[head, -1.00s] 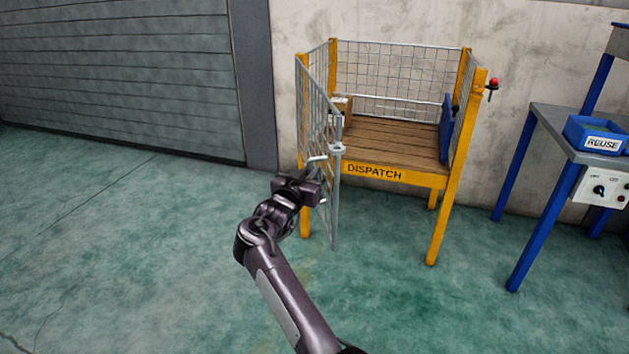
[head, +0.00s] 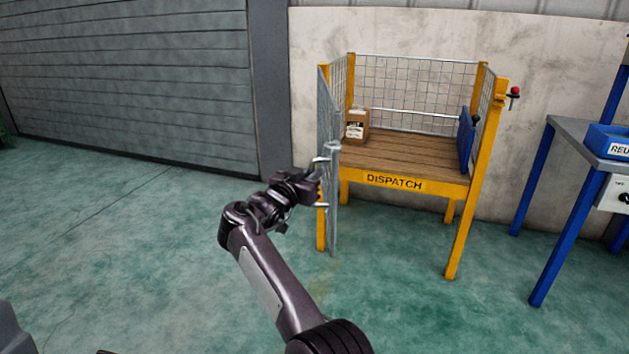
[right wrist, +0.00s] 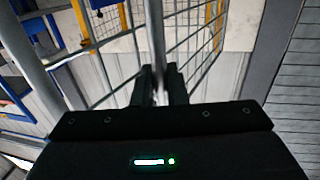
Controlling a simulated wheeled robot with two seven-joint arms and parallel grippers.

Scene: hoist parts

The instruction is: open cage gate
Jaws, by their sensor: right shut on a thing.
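The cage gate (head: 331,215) is a grey wire-mesh panel at the left front of the yellow dispatch cage (head: 463,215). It stands swung open, seen almost edge-on, and the cage front is clear. My right gripper (head: 319,187) is at the gate's near edge, at the silver handle (head: 320,160). In the right wrist view, the right gripper (right wrist: 160,92) is shut on the handle bar (right wrist: 155,35), which runs between its fingers. My left gripper is not in view.
A cardboard box (head: 357,125) and a blue panel (head: 466,140) are inside the cage on the wooden deck (head: 410,155). A blue-legged bench (head: 568,128) with a blue REUSE bin (head: 608,140) stands at right. The green floor at left is free.

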